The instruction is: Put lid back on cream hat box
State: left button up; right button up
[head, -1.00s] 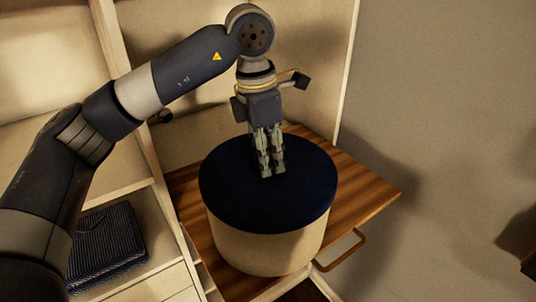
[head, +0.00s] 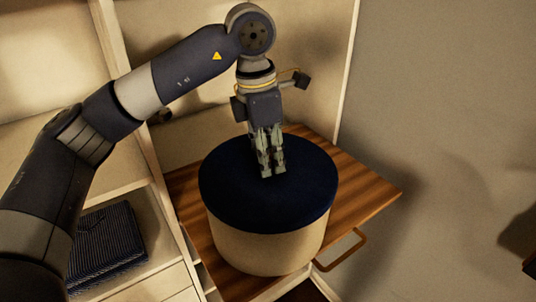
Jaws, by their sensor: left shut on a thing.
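A round cream hat box (head: 268,252) stands on a striped wooden surface. A dark blue round lid (head: 305,205) sits over the top of the box and covers its opening. The lid looks level, with its edge lined up with the box wall in this view. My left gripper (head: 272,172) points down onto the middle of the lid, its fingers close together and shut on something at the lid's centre. The part between the fingertips is hidden by the fingers. My right gripper is not in view.
The wooden surface (head: 365,195) has free room right of the box. A handle (head: 342,252) sticks out at its front right edge. Folded dark striped cloth (head: 108,240) lies on a shelf at the left. A pale panel stands behind, with a grey wall at right.

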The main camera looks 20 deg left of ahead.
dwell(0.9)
pick_arm(q)
jog(key=o, duration=1.2)
jog(key=shift+o, duration=0.3)
jog(key=o, duration=0.4)
jog(key=shift+r+p, duration=2.3)
jog(key=shift+r, duration=1.2)
